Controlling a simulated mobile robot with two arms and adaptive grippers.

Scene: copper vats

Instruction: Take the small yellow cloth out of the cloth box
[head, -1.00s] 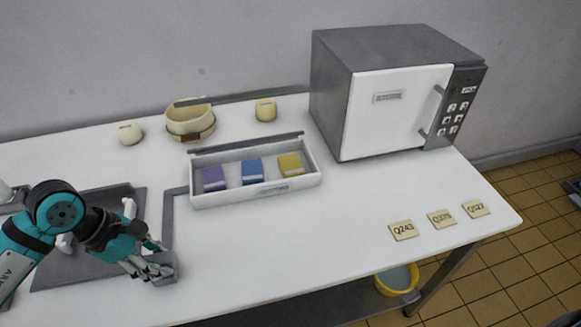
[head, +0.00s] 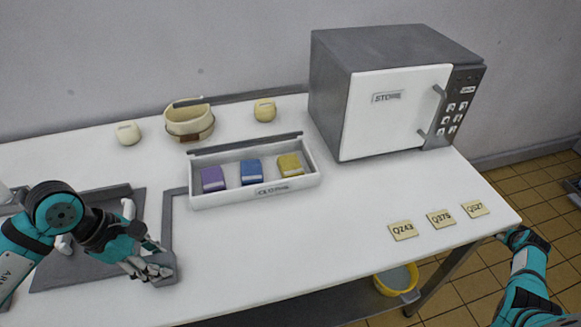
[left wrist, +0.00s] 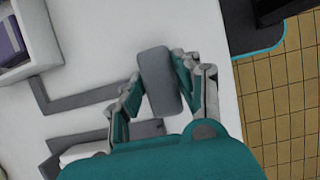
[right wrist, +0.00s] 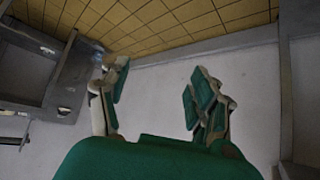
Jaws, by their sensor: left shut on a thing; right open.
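The small yellow cloth (head: 289,165) lies folded at the right end of the white cloth box (head: 228,199), right of a blue cloth (head: 251,171) and a purple cloth (head: 213,178). My left gripper (head: 158,268) is shut on a grey block (left wrist: 158,80) near the front edge of the table, left of and nearer than the box. The left wrist view shows this block between the fingers. My right gripper (head: 518,238) is open and empty by the table's right edge, far from the box. Its spread fingers show in the right wrist view (right wrist: 155,85).
A microwave (head: 400,110) stands right of the box. Behind the box are a cream basket (head: 188,122) and two small cream pots (head: 128,133). Label tiles (head: 402,231) lie at the right front. A yellow bucket (head: 396,281) is below. The table before the box is clear.

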